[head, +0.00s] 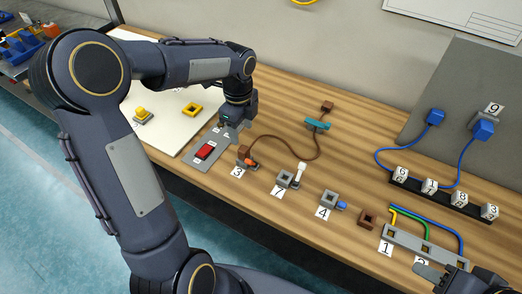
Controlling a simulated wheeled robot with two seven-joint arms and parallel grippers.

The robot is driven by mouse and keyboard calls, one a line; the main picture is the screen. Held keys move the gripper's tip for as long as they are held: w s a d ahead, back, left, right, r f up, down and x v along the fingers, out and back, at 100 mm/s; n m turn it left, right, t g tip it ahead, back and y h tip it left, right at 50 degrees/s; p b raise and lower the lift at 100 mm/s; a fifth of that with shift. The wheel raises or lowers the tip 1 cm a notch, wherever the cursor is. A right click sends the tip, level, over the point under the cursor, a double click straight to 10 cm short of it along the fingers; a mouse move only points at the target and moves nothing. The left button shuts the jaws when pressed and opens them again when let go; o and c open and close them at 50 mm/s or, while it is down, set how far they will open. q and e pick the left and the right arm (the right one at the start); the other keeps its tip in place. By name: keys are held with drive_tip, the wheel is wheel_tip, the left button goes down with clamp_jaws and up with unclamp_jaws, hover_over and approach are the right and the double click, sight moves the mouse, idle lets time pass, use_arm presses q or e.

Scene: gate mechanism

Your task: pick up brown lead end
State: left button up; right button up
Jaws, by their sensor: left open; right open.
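The brown lead (318,147) curves across the wooden table from the block labelled 3 (245,158) to a teal clip (317,124). Its loose-looking end, a small brown block (327,107), lies just beyond the clip. My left gripper (234,130) points down above the far end of a grey panel, left of the brown lead and apart from its end. It is open, and its fingers are small and partly hard to make out. My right gripper (434,275) is open at the lower right, near the table's front edge, apart from the brown lead.
A red switch (205,151) sits on the grey panel. Sockets labelled 7 (288,179) and 4 (328,200) and a brown socket (367,218) line the front. Blue leads (386,165) and a black numbered strip (445,193) are at right. Bare table surrounds the brown end.

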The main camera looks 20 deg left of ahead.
sight(243, 148)
use_arm(q)
wheel_tip(243, 148, down, 8)
drive_tip(key=shift+d+r+p, duration=0.1)
drive_tip(key=shift+r+p, duration=0.05)
drive_tip(key=shift+p, duration=0.4)
drive_tip(key=c, duration=1.1)
